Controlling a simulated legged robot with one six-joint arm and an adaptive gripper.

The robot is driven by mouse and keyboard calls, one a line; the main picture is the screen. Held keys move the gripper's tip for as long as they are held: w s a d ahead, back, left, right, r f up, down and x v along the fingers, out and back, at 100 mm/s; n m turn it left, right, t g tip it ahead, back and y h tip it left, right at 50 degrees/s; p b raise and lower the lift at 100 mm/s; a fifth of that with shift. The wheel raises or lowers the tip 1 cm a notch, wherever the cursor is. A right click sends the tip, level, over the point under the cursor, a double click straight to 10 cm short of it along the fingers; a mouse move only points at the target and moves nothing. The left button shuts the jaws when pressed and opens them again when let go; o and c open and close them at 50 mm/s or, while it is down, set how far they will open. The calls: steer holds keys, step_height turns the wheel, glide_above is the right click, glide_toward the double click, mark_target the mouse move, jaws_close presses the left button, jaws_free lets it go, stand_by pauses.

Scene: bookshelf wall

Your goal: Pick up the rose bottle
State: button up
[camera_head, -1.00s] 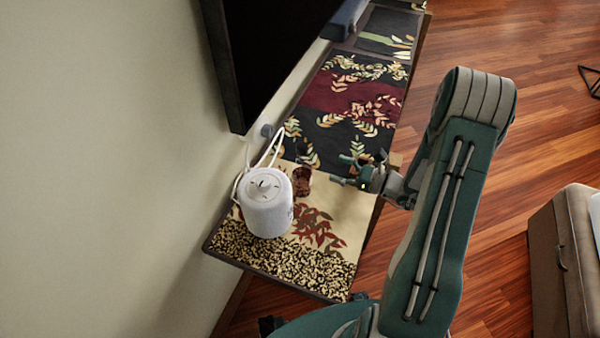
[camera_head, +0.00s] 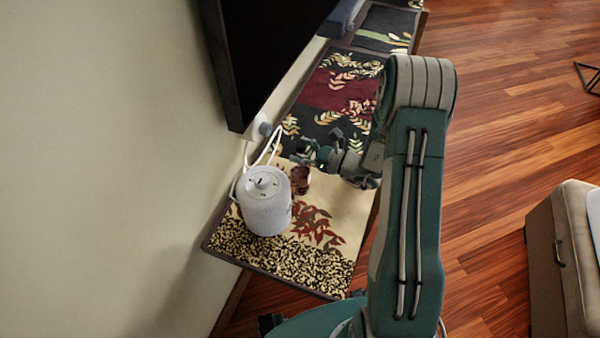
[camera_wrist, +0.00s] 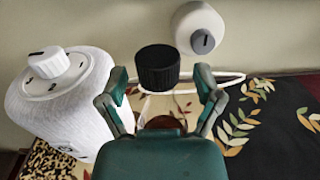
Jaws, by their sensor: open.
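The rose bottle (camera_head: 301,180) is a small reddish-brown vessel standing on the patterned shelf top, just right of the white pot. In the wrist view a black ribbed cap (camera_wrist: 157,68) shows between and beyond my fingertips, with a reddish-brown part (camera_wrist: 163,122) below it, partly hidden by my gripper's body. I take both to be the bottle. My gripper (camera_head: 318,150) is open and empty, just above and right of the bottle in the head view. I cannot tell whether the fingers touch it.
A white pot (camera_head: 264,206) with a knobbed lid stands close left of the bottle; it also shows in the wrist view (camera_wrist: 65,105). A dark screen (camera_head: 262,60) hangs above the shelf.

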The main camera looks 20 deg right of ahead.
jaws_close()
